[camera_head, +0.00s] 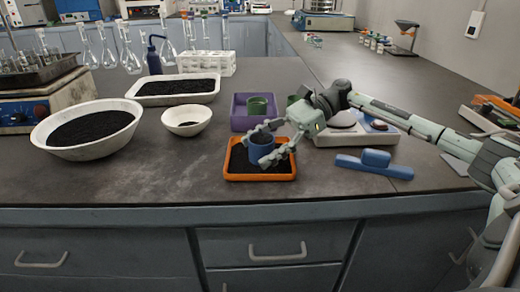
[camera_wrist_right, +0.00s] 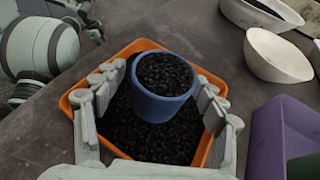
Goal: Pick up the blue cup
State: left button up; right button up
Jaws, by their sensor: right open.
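The blue cup (camera_head: 261,150) stands upright in the orange tray (camera_head: 259,178), among black granules. In the right wrist view the cup (camera_wrist_right: 160,106) is full of black granules, and the orange tray (camera_wrist_right: 72,104) surrounds it. My right gripper (camera_head: 261,143) is open, with one finger on each side of the cup. The right wrist view shows the fingers (camera_wrist_right: 160,78) straddling the cup, with a gap on each side. In the head view the fingers partly hide the cup.
A blue brush (camera_head: 374,165) lies to the right. White bowls (camera_head: 88,150) (camera_head: 187,121) stand to the left. The counter front left of the orange tray is clear.

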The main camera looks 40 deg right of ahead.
jog(key=shift+x, duration=1.25)
pick_arm(q)
jog(key=shift+s+a+f, duration=0.1)
jog(key=shift+s+f, duration=0.1)
jog(key=shift+f, duration=0.5)
pick_arm(e)
jog(key=c, duration=1.4)
